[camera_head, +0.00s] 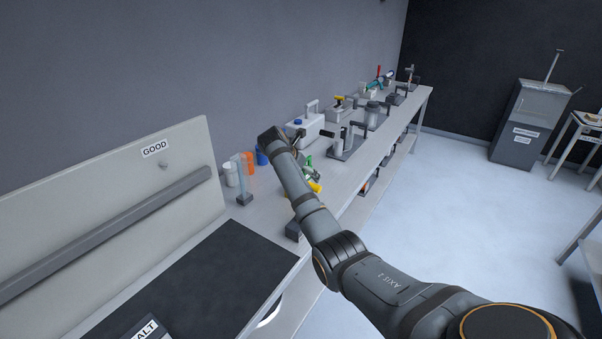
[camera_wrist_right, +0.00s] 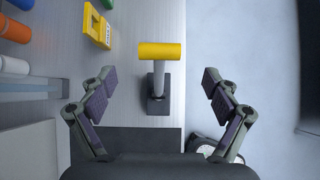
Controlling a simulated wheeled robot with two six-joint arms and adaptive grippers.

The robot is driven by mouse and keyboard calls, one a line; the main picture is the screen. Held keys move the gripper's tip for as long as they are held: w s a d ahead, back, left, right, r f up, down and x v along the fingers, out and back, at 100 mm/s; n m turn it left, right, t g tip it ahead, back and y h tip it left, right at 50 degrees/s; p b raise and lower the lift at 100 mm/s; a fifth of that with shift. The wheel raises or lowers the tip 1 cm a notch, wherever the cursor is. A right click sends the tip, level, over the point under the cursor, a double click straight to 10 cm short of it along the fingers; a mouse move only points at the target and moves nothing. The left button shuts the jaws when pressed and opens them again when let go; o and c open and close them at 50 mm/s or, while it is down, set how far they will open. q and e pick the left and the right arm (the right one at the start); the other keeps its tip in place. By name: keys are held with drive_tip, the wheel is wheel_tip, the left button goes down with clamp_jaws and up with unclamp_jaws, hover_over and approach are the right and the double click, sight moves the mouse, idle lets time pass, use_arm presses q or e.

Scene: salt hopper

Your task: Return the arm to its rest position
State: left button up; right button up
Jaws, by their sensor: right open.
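My right arm (camera_head: 310,215) reaches from the lower right over the near end of the long bench, its wrist bent at the far end. In the wrist view my right gripper (camera_wrist_right: 158,78) is open and empty, its two fingers spread wide. Between the fingers, below them on the bench, stands a yellow-topped grey post (camera_wrist_right: 160,52) on a dark base. No contact with it shows. In the head view the fingers are mostly hidden or too small to make out beside the wrist. My left gripper is not in view.
The long bench (camera_head: 408,105) carries several tools and fixtures. White, orange and blue cylinders (camera_head: 247,164) stand left of my wrist. A grey cabinet (camera_head: 520,125) stands far right. Floor right of the bench is open.

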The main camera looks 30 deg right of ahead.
drive_tip(key=s+a+f+m+y, duration=0.1)
drive_tip(key=s+a+f+m, duration=0.35)
drive_tip(key=s+f, duration=0.3)
drive_tip(key=s+a+f+m+y, duration=0.1)
drive_tip(key=s+a+f+m, duration=0.4)
drive_tip(key=f, duration=0.4)
drive_tip(key=s+a+f+m+y, duration=0.1)
drive_tip(key=s+a+m, duration=0.25)
drive_tip(key=s, duration=0.45)
drive_tip(key=s+a+m+y, duration=0.25)
drive_tip(key=s+m, duration=0.25)
drive_tip(key=s, duration=0.3)
drive_tip(key=s+a+f+m+y, duration=0.1)
drive_tip(key=s+a+m, duration=0.25)
drive_tip(key=s, duration=0.45)
wheel_tip(320, 180, down, 27)
drive_tip(key=s+d, duration=0.3)
drive_tip(key=s+f+g, duration=0.1)
drive_tip(key=s+f, duration=1.3)
drive_tip(key=s, duration=0.3)
drive_tip(key=shift+s+d+f+g, duration=0.2)
drive_tip(key=shift+d+f+g, duration=0.15)
drive_tip(key=shift+d+g, duration=0.1)
